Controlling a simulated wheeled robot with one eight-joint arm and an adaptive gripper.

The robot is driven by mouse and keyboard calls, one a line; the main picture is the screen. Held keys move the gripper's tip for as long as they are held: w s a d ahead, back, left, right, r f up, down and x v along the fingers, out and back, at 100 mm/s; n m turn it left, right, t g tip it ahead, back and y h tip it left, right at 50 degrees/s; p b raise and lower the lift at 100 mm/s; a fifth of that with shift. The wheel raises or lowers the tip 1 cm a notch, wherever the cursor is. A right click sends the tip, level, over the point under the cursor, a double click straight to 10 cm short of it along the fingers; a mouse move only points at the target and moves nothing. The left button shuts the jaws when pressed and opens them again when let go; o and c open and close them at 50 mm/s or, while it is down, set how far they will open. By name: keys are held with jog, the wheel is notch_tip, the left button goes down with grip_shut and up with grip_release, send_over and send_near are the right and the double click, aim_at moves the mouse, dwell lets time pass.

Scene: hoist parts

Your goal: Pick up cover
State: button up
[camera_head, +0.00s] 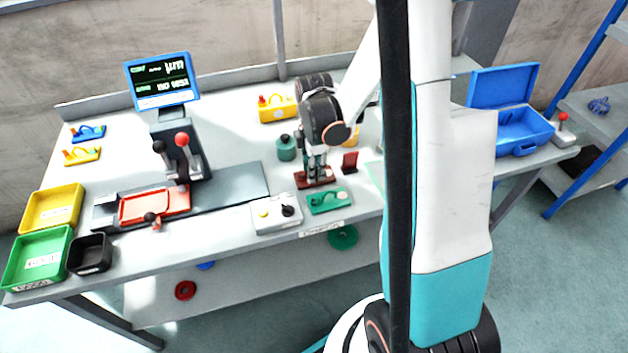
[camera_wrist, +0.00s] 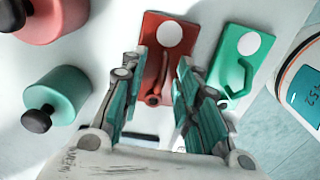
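Two plates with handles look like covers. The red one (camera_head: 302,181) lies on the table under my gripper (camera_head: 317,165); it shows in the wrist view (camera_wrist: 152,28) with a white disc and a raised red handle. In the wrist view my gripper (camera_wrist: 158,72) is open, its fingers on either side of the red handle, with nothing visibly held. I cannot tell whether the fingers touch the handle. The green plate (camera_head: 328,201), also with a white disc and handle, lies beside it, to the right in the wrist view (camera_wrist: 231,44). The fingers hide part of the red plate.
A teal cylinder with a black knob (camera_head: 286,150) stands to the left. A small dark-red piece (camera_head: 350,162) stands at right. A yellow block (camera_head: 277,108) is behind; an open blue case (camera_head: 522,130) lies far right.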

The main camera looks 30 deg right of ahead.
grip_shut()
dwell(0.3)
